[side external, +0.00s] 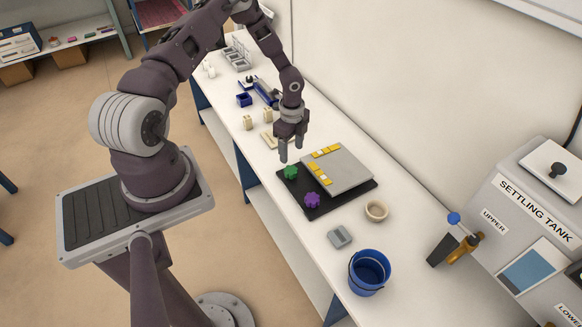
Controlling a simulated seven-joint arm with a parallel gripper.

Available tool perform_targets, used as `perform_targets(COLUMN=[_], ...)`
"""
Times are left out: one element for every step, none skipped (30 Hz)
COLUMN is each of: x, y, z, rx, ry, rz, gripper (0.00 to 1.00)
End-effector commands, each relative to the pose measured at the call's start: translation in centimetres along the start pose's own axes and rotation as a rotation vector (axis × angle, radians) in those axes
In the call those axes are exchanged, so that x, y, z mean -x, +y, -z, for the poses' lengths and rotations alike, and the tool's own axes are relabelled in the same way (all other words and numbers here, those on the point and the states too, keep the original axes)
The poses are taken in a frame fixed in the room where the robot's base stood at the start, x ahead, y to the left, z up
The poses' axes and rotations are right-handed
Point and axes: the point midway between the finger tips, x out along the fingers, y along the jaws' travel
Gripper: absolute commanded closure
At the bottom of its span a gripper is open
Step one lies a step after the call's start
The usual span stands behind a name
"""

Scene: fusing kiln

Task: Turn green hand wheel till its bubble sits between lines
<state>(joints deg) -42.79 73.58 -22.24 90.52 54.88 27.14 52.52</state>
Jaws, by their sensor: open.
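The green hand wheel (290,173) sits at the left corner of a black base plate (326,205) on the white bench. A purple hand wheel (312,200) sits on the same base, nearer the camera. A grey plate (345,169) with yellow strips along two edges lies on the base. The bubble and its lines are too small to make out in this view. My gripper (291,154) points down just above the green wheel, with its two fingers apart and nothing between them. I cannot tell whether a fingertip touches the wheel.
A beige ring (376,211), a small grey block (340,236) and a blue bucket (369,272) stand on the near bench. The settling tank (535,215) with its valve is at the right. Cream blocks (248,122) and a blue tool (265,93) lie beyond my gripper.

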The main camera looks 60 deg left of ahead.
Motion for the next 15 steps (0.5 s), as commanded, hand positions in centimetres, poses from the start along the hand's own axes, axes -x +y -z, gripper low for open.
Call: perform_targets(x=[-1.0,-1.4,-2.0,-2.5,-3.0,-3.9,-4.5,-5.1,-5.8,-6.4,-6.8,-7.3,-7.7,-7.9,-8.2], y=[0.2,0.3,0.3,0.4,0.4,0.5,0.5,0.5,0.5,0.5,0.5,0.5,0.4,0.5,0.5], z=[0.1,0.1,0.1,0.1,0.1,0.1,0.1,0.1,0.2,0.2,0.2,0.2,0.2,0.2,0.2], rx=[-0.008,-0.011,-0.015,-0.016,-0.016,-0.016,-0.016,-0.016,-0.015,-0.014,-0.013,-0.014,-0.014,-0.014,-0.014], ry=[0.011,0.015,0.016,0.016,0.016,0.015,0.015,0.015,0.014,0.014,0.015,0.014,0.014,0.014,0.014], rz=[-0.004,-0.007,-0.007,-0.008,-0.008,-0.01,-0.009,-0.01,-0.01,-0.009,-0.009,-0.009,-0.008,-0.008,-0.009], gripper=[0.41,0.41,0.41,0.41,0.41,0.41,0.41,0.41,0.41,0.41,0.41,0.41,0.41,0.41,0.41])
